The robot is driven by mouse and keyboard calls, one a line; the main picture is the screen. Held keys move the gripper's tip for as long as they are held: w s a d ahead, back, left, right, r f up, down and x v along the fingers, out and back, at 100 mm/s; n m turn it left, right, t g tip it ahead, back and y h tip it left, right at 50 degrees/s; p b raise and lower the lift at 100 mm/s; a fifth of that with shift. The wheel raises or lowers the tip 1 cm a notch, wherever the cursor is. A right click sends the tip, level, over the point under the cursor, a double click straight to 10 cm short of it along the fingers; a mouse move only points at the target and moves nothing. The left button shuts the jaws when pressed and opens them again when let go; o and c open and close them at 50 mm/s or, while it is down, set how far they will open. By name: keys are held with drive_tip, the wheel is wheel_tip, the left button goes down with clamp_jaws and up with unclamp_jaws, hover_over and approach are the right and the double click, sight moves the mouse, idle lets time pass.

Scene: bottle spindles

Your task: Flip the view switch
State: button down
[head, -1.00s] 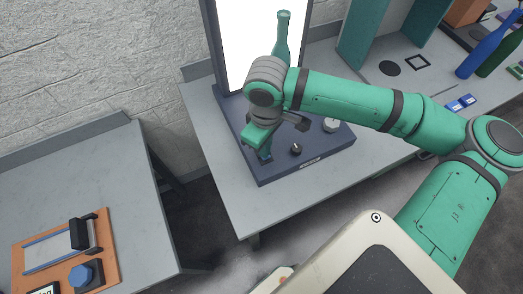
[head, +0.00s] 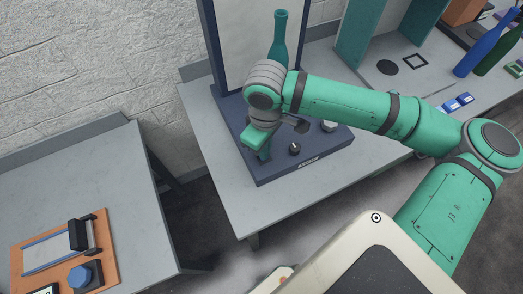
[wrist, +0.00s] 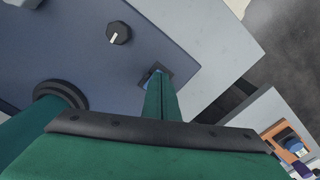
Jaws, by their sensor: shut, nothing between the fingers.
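The navy base (head: 300,168) with its upright screen (head: 239,40) stands on the grey table. The screen is unlit grey. The view switch (wrist: 151,74) shows in the wrist view as a bit of blue in a dark square plate, mostly covered by my finger. My gripper (head: 264,154) is shut and empty, pointing down at the front left of the base. In the wrist view its tip (wrist: 158,84) is over the switch; whether it touches cannot be told. The switch's position is hidden. A teal bottle (head: 279,37) stands upright before the screen.
A black knob (head: 294,148) sits on the base right of my gripper; it also shows in the wrist view (wrist: 118,33). A grey round part (head: 329,126) lies beyond it. A separate table (head: 110,185) is at left.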

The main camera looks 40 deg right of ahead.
drive_tip(key=shift+w+r, duration=0.15)
drive_tip(key=shift+r, duration=1.3)
drive_tip(key=shift+s+r, duration=0.2)
drive_tip(key=shift+r, duration=1.8)
